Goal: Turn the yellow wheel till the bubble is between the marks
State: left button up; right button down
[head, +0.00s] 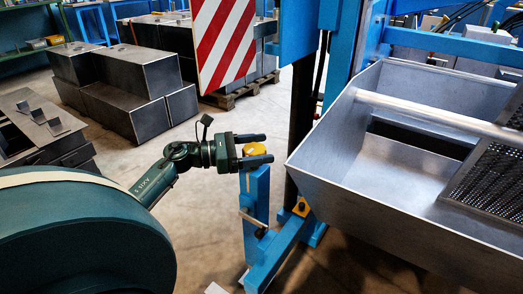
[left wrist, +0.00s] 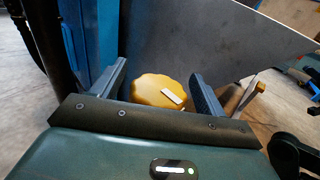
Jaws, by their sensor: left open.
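The yellow wheel (head: 254,149) sits on top of a blue post (head: 257,190) beside the steel hopper. In the left wrist view the wheel (left wrist: 150,88) has a scalloped rim and a pale strip on its top. My left gripper (head: 268,148) is open, with one finger on each side of the wheel. In the left wrist view a gap shows between the wheel and the right finger; the left finger is close to the rim, and I cannot tell if it touches. I cannot make out the bubble or its marks. My right gripper is not in view.
The steel hopper (head: 320,165) with a perforated screen (head: 490,180) fills the right side. A blue frame stands behind the post. Steel blocks (head: 118,85) and a red-and-white striped board (head: 224,45) stand at the back. Floor left of the post is clear.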

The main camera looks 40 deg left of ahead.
pick_arm(q)
jog(key=shift+w+d, duration=0.3)
jog(key=shift+w, duration=0.1)
jog(key=c, duration=1)
jog(key=shift+o, duration=0.2)
